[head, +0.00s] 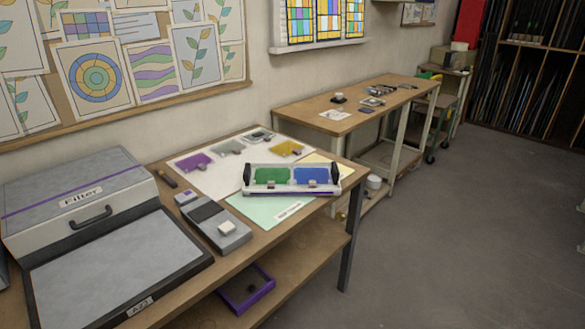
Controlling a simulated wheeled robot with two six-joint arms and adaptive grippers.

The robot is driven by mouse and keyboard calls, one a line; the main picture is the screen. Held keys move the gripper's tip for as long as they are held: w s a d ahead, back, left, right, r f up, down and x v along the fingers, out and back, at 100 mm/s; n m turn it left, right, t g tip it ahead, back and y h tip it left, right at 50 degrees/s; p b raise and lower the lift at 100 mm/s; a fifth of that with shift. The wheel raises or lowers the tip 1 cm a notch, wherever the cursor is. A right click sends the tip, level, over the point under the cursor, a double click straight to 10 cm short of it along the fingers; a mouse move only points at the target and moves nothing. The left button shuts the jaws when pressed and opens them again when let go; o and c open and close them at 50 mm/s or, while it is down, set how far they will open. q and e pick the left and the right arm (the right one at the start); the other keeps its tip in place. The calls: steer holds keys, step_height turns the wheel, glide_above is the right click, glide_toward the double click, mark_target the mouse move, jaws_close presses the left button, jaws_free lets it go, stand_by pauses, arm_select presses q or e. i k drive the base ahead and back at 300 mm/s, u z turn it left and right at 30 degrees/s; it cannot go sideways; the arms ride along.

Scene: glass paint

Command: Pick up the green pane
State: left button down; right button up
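The green pane (271,175) lies in the left half of a white tray (293,189) with dark end handles, on the near workbench. A blue pane (311,174) lies beside it in the right half of the same tray. A small tab shows at the front edge of each pane. Neither of my grippers shows in the head view.
A grey device (213,222) and a large case labelled Filter (75,197) stand to the left. Open floor (450,230) lies right.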

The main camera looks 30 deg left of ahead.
mark_target(272, 177)
steer(key=u, duration=0.3)
steer(key=i, duration=0.9)
steer(key=u, duration=1.45)
steer(key=i, duration=0.65)
steer(key=u, duration=0.7)
